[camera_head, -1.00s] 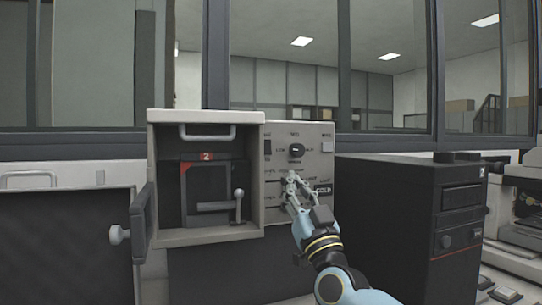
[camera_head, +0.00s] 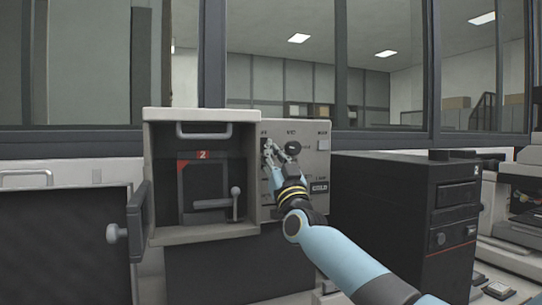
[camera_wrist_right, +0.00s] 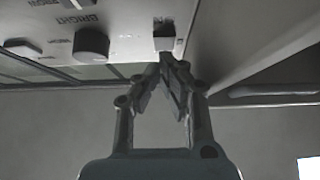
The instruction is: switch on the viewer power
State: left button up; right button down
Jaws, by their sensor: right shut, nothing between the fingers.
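The grey control panel (camera_head: 295,128) is on the right part of the pale unit. A small dark rocker switch (camera_wrist_right: 164,31) shows in the right wrist view, just beyond my fingertips; in the head view my fingers partly cover it at the panel's upper left. My right gripper (camera_head: 267,147) is shut and empty, its tips at the switch. In the wrist view the tips of the right gripper (camera_wrist_right: 167,57) look very close to the switch; I cannot tell whether they touch. The switch's position is too small to read. My left gripper is out of view.
A round dark knob (camera_head: 293,148) is just right of my fingers, with a pale square button (camera_head: 324,144) farther right. The open chamber (camera_head: 203,235) with a lever is to the left. A black cabinet (camera_head: 400,180) stands at the right, beside my forearm.

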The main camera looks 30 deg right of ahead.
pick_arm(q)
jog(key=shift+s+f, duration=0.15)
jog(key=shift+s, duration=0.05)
pick_arm(e)
jog(key=shift+w+d, duration=0.1)
jog(key=shift+w, duration=0.45)
jog(key=shift+f, duration=0.1)
pick_arm(q)
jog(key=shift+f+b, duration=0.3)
jog(key=shift+b, duration=0.05)
pick_arm(e)
jog(key=shift+w+d+f, duration=0.1)
jog(key=shift+w+f, duration=0.05)
jog(key=shift+w, duration=0.2)
